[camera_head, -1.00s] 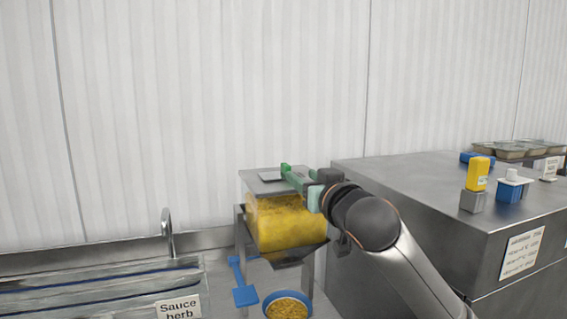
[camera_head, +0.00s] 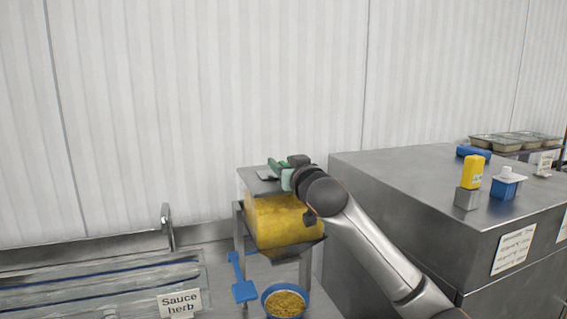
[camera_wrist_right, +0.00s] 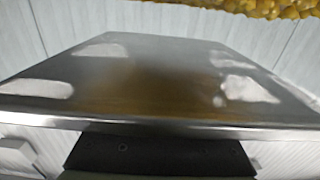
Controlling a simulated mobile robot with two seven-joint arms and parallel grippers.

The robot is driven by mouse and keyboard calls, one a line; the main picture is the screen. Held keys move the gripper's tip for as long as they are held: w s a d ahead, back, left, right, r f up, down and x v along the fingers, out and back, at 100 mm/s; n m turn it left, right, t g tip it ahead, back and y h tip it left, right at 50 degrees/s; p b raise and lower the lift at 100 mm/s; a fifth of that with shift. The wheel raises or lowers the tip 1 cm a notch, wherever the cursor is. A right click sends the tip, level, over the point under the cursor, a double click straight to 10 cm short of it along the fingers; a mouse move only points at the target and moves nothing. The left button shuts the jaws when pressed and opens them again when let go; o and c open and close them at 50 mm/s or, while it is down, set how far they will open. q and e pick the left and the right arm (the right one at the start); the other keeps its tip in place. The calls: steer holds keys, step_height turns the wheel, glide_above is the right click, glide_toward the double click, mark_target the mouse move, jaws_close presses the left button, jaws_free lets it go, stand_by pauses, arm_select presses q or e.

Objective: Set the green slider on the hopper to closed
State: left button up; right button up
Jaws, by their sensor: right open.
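The hopper (camera_head: 284,222) is a clear box of yellow grain on a metal stand, with a grey lid, in the head view. A green part (camera_head: 275,162), which looks like the slider, shows at the lid's top; my right gripper partly hides it, so its setting cannot be told. My right gripper (camera_head: 281,172) is open at the lid, close to the green part. I cannot tell whether they touch. The right wrist view shows a grey metal face (camera_wrist_right: 150,85) close up, with yellow grain (camera_wrist_right: 270,8) at the top edge; the slider is not seen there. My left gripper is not in view.
A blue bowl of grain (camera_head: 285,304) stands below the hopper, with a blue scoop (camera_head: 244,291) left of it. A steel cabinet (camera_head: 400,175) stands close on the right, carrying a yellow item (camera_head: 473,172) and a blue container (camera_head: 505,188). A "Sauce herb" sign (camera_head: 180,303) is at lower left.

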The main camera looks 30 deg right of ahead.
jaws_close()
steer(key=shift+s+d, duration=0.1)
stand_by(1.2)
